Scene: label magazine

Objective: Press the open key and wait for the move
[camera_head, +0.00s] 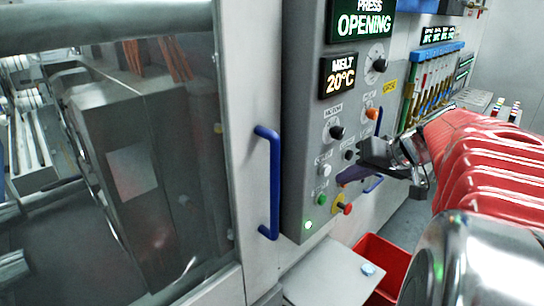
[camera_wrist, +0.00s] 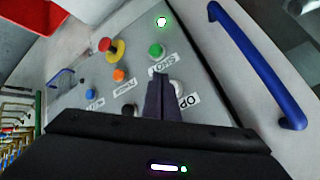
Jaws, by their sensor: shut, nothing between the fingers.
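The control panel (camera_head: 308,120) carries a lit display (camera_head: 362,24) reading "PRESS OPENING" and another display (camera_head: 341,77) reading "MELT 20°C". A white key (camera_head: 326,171) sits above a green key (camera_head: 321,199) on the panel. In the wrist view, a label starting "OP" (camera_wrist: 187,101) is beside the white key (camera_wrist: 178,87), which is partly hidden by my fingers. The green key (camera_wrist: 156,50) is just beyond the fingertips. My gripper (camera_head: 342,180) is shut and empty, its dark purple fingers (camera_wrist: 160,80) pointing at the panel by the white key. I cannot tell whether they touch it.
A blue door handle (camera_head: 268,180) stands left of the panel, beside the windowed guard door (camera_head: 180,200). A red-on-yellow button (camera_head: 341,206), an orange button (camera_head: 371,114) and dark knobs are close by. Below are a grey ledge (camera_head: 330,280) and a red bin (camera_head: 385,255).

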